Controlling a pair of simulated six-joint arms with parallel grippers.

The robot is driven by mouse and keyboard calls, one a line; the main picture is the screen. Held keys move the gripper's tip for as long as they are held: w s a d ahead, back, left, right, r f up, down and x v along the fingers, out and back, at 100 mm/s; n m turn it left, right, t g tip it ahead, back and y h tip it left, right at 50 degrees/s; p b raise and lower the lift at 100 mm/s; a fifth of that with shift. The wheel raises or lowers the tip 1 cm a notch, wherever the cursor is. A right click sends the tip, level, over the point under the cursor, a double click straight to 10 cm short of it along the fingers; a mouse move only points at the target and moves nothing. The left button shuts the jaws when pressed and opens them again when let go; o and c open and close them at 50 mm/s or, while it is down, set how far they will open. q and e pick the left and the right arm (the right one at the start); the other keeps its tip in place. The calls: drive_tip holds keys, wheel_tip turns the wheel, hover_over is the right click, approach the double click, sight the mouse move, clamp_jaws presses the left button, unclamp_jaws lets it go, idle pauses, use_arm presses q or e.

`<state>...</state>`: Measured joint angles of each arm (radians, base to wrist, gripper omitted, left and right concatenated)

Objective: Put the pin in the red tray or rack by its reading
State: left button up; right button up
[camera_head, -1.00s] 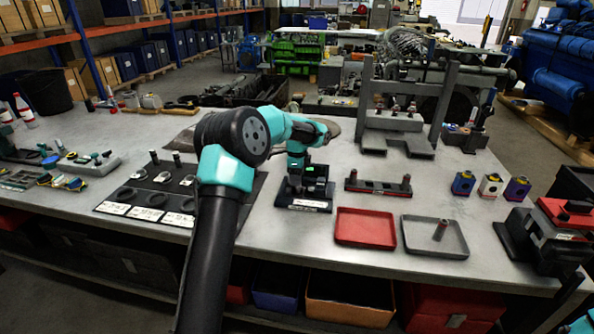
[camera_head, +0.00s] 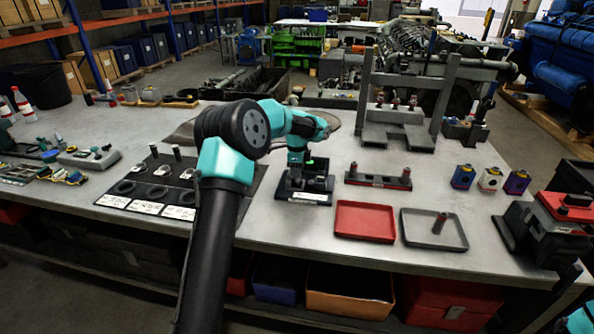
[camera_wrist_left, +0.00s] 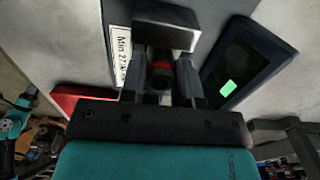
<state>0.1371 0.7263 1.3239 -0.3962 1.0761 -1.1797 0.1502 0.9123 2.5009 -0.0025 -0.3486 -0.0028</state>
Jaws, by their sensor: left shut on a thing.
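My left gripper (camera_wrist_left: 160,85) is shut on a dark pin (camera_wrist_left: 160,70) with a red band, seen end-on between the fingers in the left wrist view. It is at the black gauge (camera_head: 303,191), which has a green-lit screen (camera_wrist_left: 228,86); the digits are not readable. A label (camera_wrist_left: 122,55) beside it starts "Min 27"; the rest is unclear. I cannot tell whether the pin touches the gauge. The empty red tray (camera_head: 364,206) lies to the right of the gauge. The dark rack (camera_head: 378,181) with short upright posts stands behind the tray.
A grey tray (camera_head: 418,240) with one upright pin (camera_head: 439,223) is right of the red tray. A labelled black mat (camera_head: 125,203) with rings lies left. A grey frame (camera_head: 410,133) stands behind the rack. A vise (camera_head: 550,232) is at right.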

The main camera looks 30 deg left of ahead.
use_arm(q)
drive_tip(key=shift+r, duration=0.2)
drive_tip(key=shift+r, duration=2.55)
drive_tip(key=shift+s+d+r, duration=0.15)
drive_tip(key=shift+d+r, duration=0.1)
drive_tip(key=shift+d, duration=0.35)
drive_tip(key=s+d+r+n, duration=0.4)
drive_tip(key=s+d+n, duration=0.2)
drive_tip(key=d, duration=0.4)
drive_tip(key=s+d+r+n, duration=0.3)
drive_tip(key=s+d+n, duration=0.4)
drive_tip(key=d, duration=0.4)
drive_tip(key=shift+s+r+n, duration=0.15)
drive_tip(key=shift+r+n, duration=0.25)
drive_tip(key=shift+n, duration=0.1)
drive_tip(key=shift+d, duration=0.1)
